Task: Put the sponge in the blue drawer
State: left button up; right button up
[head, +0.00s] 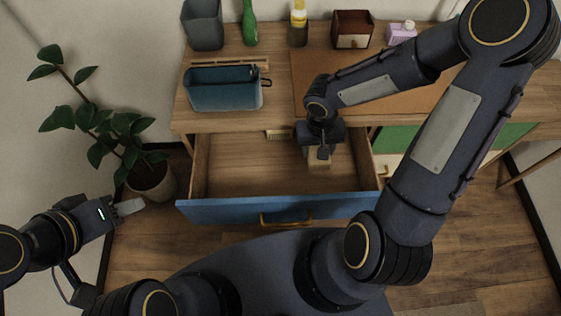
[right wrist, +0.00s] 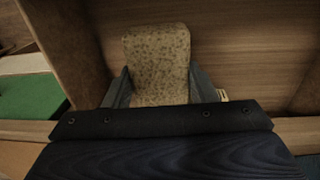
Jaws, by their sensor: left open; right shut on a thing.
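The blue drawer (head: 235,209) is pulled open below the desk, with a brass handle on its front. My right gripper (head: 320,155) is inside the drawer's opening at its right part. It is shut on the sponge (right wrist: 157,58), a tan speckled block that shows between the fingers in the right wrist view. In the head view a little of the sponge (head: 319,160) shows below the gripper. The wooden drawer floor lies under it; whether the sponge touches it I cannot tell. My left gripper (head: 130,207) is open and empty at the left, away from the drawer.
A green drawer (head: 395,138) is at the right. A potted plant (head: 151,180) stands left.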

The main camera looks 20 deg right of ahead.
jog(key=b, duration=0.3)
send_near(311, 176)
jog(key=shift+y, duration=0.4)
jog(key=f, duration=0.2)
jog(key=f+b, duration=0.1)
jog(key=f, duration=0.3)
jog(key=shift+s+d+f+b, duration=0.15)
jog(key=shift+d+b, duration=0.15)
jog(key=shift+d, duration=0.05)
jog(key=o, duration=0.5)
jog(key=shift+f, duration=0.1)
jog(key=o, duration=0.4)
